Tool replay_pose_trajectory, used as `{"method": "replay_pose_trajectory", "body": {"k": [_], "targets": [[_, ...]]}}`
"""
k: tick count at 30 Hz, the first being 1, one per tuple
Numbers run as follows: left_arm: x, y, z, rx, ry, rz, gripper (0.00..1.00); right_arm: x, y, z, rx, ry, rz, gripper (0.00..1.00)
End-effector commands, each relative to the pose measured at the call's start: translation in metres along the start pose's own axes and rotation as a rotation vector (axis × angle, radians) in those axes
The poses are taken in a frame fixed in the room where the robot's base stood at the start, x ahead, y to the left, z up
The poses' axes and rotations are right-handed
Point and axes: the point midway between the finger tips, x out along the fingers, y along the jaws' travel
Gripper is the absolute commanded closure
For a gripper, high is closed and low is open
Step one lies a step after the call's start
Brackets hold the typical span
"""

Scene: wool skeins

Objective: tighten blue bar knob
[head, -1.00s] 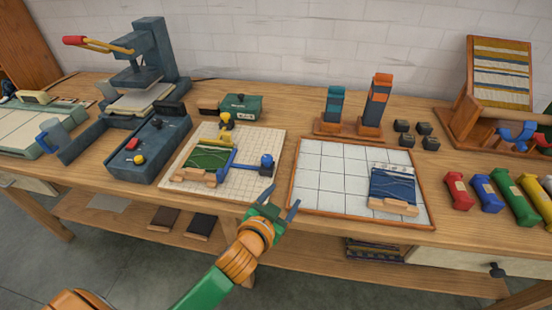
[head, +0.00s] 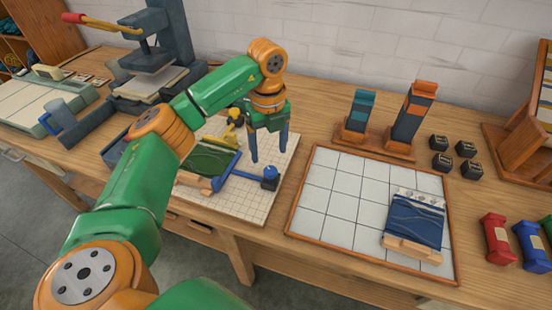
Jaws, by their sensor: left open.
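The blue bar (head: 246,175) lies on the white gridded board (head: 240,204), along the right and front of a green woven piece (head: 208,162). Its blue knob (head: 270,173) stands upright at the bar's right end, near the board's right edge. A yellow bar with a yellow knob (head: 234,117) is behind the green piece, partly hidden by my arm. My left gripper (head: 268,147) points down over the board, behind and above the blue knob. Its two blue fingers are apart with nothing between them. My right gripper is not in view.
A white tiled tray (head: 335,195) with a blue woven piece (head: 415,222) lies to the right. A dark press (head: 165,40) stands behind left.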

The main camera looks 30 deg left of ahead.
Motion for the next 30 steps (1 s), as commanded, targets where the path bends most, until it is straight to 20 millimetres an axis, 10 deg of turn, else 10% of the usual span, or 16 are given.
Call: {"method": "replay_pose_trajectory", "body": {"k": [9,17,26,30], "targets": [[0.056,0.000,-0.002,0.008,0.006,0.000,0.26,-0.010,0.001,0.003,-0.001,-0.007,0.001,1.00],[0.061,-0.001,-0.003,0.011,0.005,-0.004,0.26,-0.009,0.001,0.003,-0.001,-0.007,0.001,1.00],[0.061,-0.001,-0.003,0.011,0.006,-0.004,1.00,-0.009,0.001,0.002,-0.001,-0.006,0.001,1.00],[0.061,-0.001,-0.003,0.013,0.006,-0.004,1.00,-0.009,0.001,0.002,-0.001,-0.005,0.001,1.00]]}}
